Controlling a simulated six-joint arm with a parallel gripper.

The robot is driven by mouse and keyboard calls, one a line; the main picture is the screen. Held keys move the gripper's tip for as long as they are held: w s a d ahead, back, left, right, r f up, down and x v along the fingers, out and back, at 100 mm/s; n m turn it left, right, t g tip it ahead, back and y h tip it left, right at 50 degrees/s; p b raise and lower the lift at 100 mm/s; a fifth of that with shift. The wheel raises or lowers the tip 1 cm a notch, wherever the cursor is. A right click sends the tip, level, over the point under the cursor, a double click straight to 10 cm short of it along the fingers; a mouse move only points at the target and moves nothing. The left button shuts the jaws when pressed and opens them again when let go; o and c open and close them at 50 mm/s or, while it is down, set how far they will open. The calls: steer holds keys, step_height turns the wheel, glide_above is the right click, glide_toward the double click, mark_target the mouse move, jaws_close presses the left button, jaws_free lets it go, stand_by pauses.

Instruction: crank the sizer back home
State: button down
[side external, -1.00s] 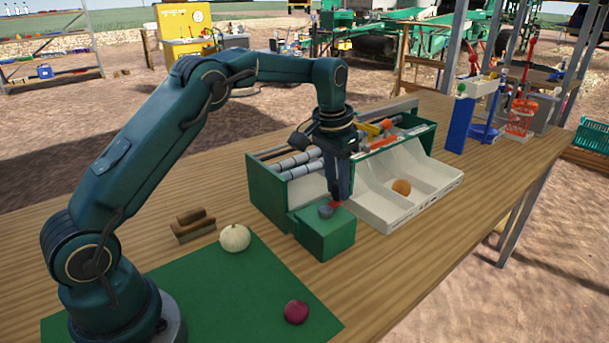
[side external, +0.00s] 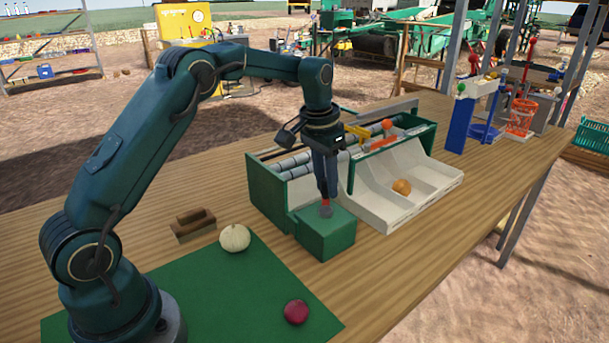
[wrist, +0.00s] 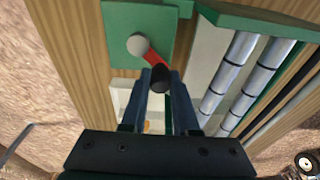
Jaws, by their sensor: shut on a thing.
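The sizer (side external: 265,196) is a green-walled machine with grey rollers (side external: 294,163) on top, standing on the wooden table. A green box (side external: 328,236) at its near end carries the crank. The crank has a grey hub (wrist: 138,44), a short red arm (wrist: 152,58) and a dark knob (wrist: 160,80). My gripper (side external: 325,198) points down over the box, with its fingers shut on the knob, as the wrist view (wrist: 160,88) shows. In the side view the fingers hide the knob, and the red arm shows just below them.
A white divided tray (side external: 375,212) in front of the sizer holds a tan onion (side external: 401,187). A white onion (side external: 235,238) and a red onion (side external: 296,312) are on the green mat (side external: 220,290). A wooden block (side external: 193,224) lies behind them. Blue and red fixtures stand farther right.

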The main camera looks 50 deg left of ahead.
steer(key=shift+s, duration=0.35)
steer(key=shift+s+a, duration=0.3)
steer(key=shift+s, duration=1.15)
